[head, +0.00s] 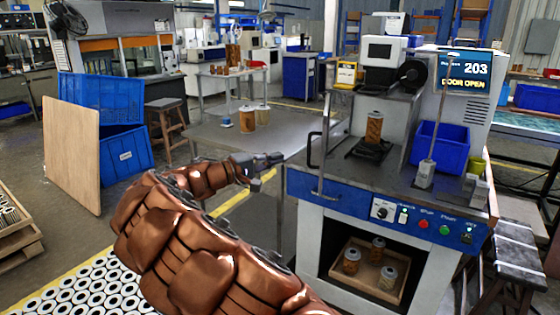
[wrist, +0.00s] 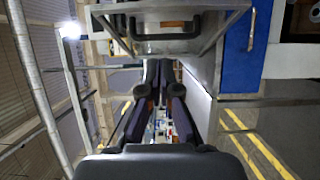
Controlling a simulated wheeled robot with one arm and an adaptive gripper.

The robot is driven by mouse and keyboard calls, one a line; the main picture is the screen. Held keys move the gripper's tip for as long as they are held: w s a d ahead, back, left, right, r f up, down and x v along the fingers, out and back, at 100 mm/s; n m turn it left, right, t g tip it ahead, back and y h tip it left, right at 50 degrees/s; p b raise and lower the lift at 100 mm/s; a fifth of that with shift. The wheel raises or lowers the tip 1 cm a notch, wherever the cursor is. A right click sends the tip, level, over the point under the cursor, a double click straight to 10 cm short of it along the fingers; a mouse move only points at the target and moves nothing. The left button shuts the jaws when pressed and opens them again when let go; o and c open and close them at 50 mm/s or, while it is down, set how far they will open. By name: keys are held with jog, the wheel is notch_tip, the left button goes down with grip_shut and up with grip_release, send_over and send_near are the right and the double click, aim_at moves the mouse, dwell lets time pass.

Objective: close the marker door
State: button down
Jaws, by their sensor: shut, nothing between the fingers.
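The marking machine (head: 462,150) stands at the right in the head view, and its screen (head: 464,82) reads "203" and "DOOR OPEN". Its marker door (head: 325,128) shows as a thin upright frame edge at the machine's left side, with a dark handle (head: 311,150) on it. In the wrist view the handle (wrist: 165,36) crosses the top, ahead of my fingers. My gripper (head: 268,161) is left of the handle and apart from it. It is shut and empty, with its fingers together in the wrist view (wrist: 158,88). A cartridge (head: 374,127) stands upright inside the open machine.
A grey table (head: 285,128) with cartridges lies behind my gripper. A blue bin (head: 440,145) and a rod stand on the machine's right. A wooden tray (head: 345,283) of cartridges sits in the lower bay. A wooden board (head: 72,155) leans by blue crates at left.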

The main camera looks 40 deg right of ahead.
jog(key=s+d, duration=0.4)
jog(key=d, duration=0.6)
jog(key=shift+s+d, duration=0.1)
jog(key=shift+s, duration=0.05)
